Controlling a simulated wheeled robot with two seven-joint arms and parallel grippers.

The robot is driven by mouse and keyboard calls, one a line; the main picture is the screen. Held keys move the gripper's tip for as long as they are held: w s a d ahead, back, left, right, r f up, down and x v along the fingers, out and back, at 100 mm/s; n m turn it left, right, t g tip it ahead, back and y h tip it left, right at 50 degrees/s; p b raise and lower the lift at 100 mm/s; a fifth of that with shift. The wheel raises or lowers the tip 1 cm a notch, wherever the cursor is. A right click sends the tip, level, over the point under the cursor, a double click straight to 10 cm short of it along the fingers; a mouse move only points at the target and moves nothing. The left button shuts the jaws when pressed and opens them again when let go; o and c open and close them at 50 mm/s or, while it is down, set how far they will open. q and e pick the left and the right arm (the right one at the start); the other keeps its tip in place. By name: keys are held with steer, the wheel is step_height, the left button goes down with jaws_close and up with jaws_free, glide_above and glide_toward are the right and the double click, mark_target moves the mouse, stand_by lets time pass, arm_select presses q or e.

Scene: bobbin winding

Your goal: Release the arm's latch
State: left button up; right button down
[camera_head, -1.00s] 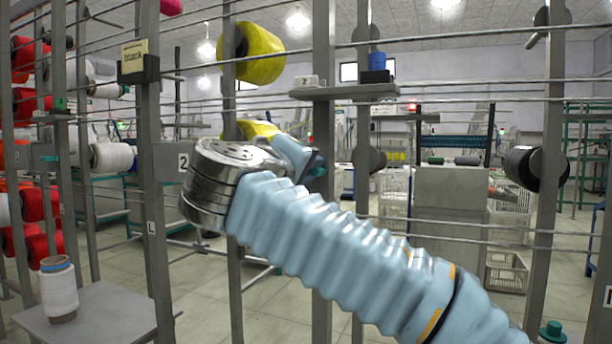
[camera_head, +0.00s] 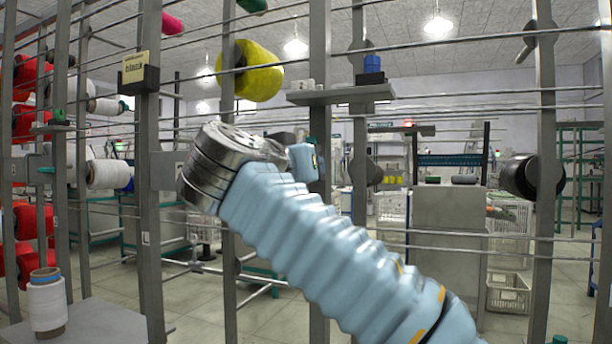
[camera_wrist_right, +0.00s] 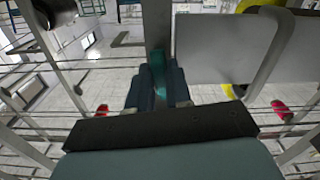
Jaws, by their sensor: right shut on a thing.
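My right arm comes in from the lower right in the head view, and its wrist ends near the grey posts of the rack. The right gripper's light-blue body (camera_head: 303,162) shows there beside a post; its fingertips are hidden. In the right wrist view the dark fingers of my right gripper (camera_wrist_right: 157,88) are closed around a narrow teal piece (camera_wrist_right: 158,62), which lies against a grey post (camera_wrist_right: 156,24). The teal piece may be the latch, but its full shape is hidden between the fingers. My left gripper is not in view.
A yellow spool (camera_head: 250,70) hangs above my wrist. A small grey shelf (camera_head: 340,95) juts from a post. Thin horizontal rods cross the whole rack. A white bobbin (camera_head: 46,303) stands on a grey plate at lower left. A black spool (camera_head: 519,176) is at right.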

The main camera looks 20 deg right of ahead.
steer(key=shift+f+m, duration=0.15)
steer(key=shift+m, duration=0.65)
steer(key=shift+b, duration=0.3)
steer(key=c, duration=1.1)
jaws_free()
steer(key=shift+s, duration=0.1)
steer(key=v, duration=1.3)
steer(key=shift+s+a, duration=0.25)
steer(key=shift+a, duration=0.05)
